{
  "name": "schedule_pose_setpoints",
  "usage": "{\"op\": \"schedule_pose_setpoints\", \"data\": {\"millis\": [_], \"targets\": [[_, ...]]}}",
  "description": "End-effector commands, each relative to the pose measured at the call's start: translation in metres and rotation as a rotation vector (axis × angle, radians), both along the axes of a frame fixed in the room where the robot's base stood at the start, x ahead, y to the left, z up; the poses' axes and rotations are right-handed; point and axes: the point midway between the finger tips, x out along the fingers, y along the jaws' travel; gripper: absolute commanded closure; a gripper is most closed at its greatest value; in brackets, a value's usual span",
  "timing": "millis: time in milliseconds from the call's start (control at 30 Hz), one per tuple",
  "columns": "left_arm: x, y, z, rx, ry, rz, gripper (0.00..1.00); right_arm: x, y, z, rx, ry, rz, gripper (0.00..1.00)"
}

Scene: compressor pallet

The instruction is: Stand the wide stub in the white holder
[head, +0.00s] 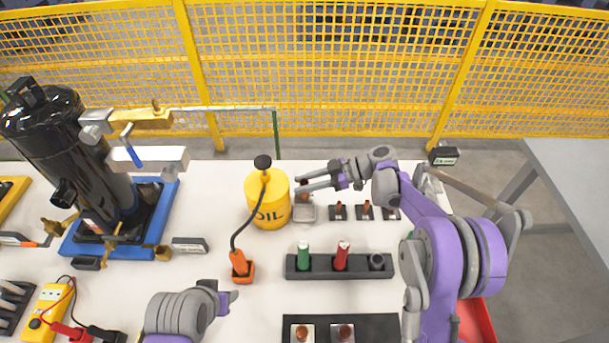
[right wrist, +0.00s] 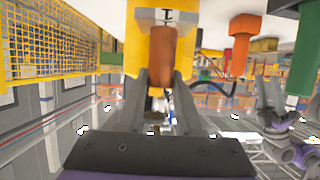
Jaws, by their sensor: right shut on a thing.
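My right gripper (head: 300,187) is shut on a brown stub (head: 304,191), just right of the yellow oil can. In the right wrist view the stub (right wrist: 163,58) is upright between the two fingers. Directly below it in the head view is a pale grey-white holder (head: 305,214). I cannot tell whether the stub's lower end touches or enters this holder. My left gripper (head: 226,299) is low in the head view, away from the stub; its jaw opening cannot be made out.
Dark holders with small brown stubs (head: 365,212) stand in a row to the right. The yellow oil can (head: 270,202) is close on the left. A black rack (head: 320,273) with green and red cylinders lies in front, with a black board (head: 323,322) nearer.

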Motion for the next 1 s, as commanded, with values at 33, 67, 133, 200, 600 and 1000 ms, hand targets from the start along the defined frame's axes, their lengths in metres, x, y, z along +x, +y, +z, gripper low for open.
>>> {"op": "schedule_pose_setpoints", "data": {"millis": [33, 67, 133, 200, 600, 1000], "targets": [[0.0, 0.0, 0.0, 0.0, 0.0, 0.0, 0.5, 0.0, 0.0, -0.001, 0.001, 0.0, 0.0, 1.0], [0.0, 0.0, 0.0, 0.0, 0.0, 0.0, 0.5, 0.0, 0.0, -0.001, 0.001, 0.0, 0.0, 1.0], [0.0, 0.0, 0.0, 0.0, 0.0, 0.0, 0.5, 0.0, 0.0, -0.001, 0.001, 0.0, 0.0, 1.0], [0.0, 0.0, 0.0, 0.0, 0.0, 0.0, 0.5, 0.0, 0.0, -0.001, 0.001, 0.0, -0.001, 1.0], [-0.001, 0.0, -0.005, 0.0, 0.002, 0.0, 0.5, 0.0, -0.001, -0.005, 0.007, 0.006, 0.0, 1.0], [-0.003, 0.0, -0.025, 0.0, 0.009, 0.0, 0.5, 0.0, 0.0, -0.034, 0.007, 0.007, -0.001, 1.0]]}}
